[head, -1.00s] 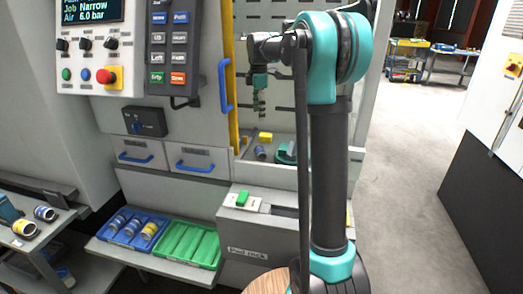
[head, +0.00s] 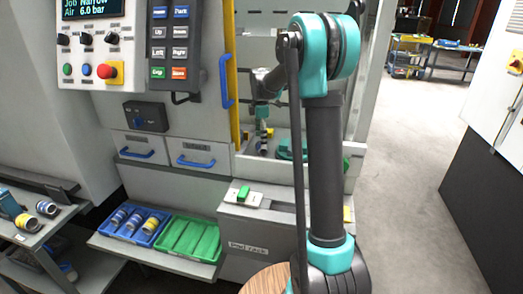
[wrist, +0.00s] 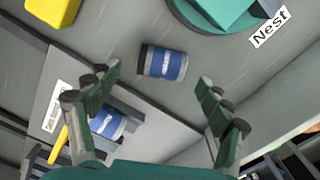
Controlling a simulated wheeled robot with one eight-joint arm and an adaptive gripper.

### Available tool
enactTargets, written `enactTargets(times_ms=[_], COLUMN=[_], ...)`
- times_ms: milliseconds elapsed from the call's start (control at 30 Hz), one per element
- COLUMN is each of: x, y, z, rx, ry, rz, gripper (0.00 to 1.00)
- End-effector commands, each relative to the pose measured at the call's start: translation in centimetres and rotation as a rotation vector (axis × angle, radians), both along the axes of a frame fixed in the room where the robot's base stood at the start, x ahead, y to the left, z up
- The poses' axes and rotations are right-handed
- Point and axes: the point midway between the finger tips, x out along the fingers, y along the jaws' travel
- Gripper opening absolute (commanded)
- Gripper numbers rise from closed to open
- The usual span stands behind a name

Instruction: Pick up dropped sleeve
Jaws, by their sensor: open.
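A sleeve with a blue band and dark ends (wrist: 163,63) lies on its side on the grey floor of the loader bay in the wrist view. My gripper (wrist: 155,78) is open and empty. The sleeve lies ahead of its fingertips, between their lines, and apart from them. In the head view my gripper (head: 262,127) is inside the bay, pointing down over the floor, and partly blocks the view there. A second blue-banded sleeve (wrist: 108,123) shows partly behind the left finger, among dark bars.
A teal round nest (wrist: 190,14) labelled "Nest" is near the sleeve, and a yellow block (wrist: 52,8) lies to its left. A bay wall runs along the right. Outside, a blue tray (head: 115,232) holds several sleeves beside an empty-looking green tray (head: 205,255).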

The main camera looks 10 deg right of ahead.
Motion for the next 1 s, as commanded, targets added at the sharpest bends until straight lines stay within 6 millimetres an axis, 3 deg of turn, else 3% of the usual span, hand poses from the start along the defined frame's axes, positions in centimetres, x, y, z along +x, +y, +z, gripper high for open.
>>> enactTargets(times_ms=[233,533,1000], x=[-0.1,-0.1,-0.1], y=[-0.3,-0.3,-0.3], z=[-3.3,-3.8,-3.8], rx=[0.000,0.000,0.000], ry=[0.000,0.000,0.000], rz=[0.000,0.000,0.000], gripper=[0.79,0.79,0.22])
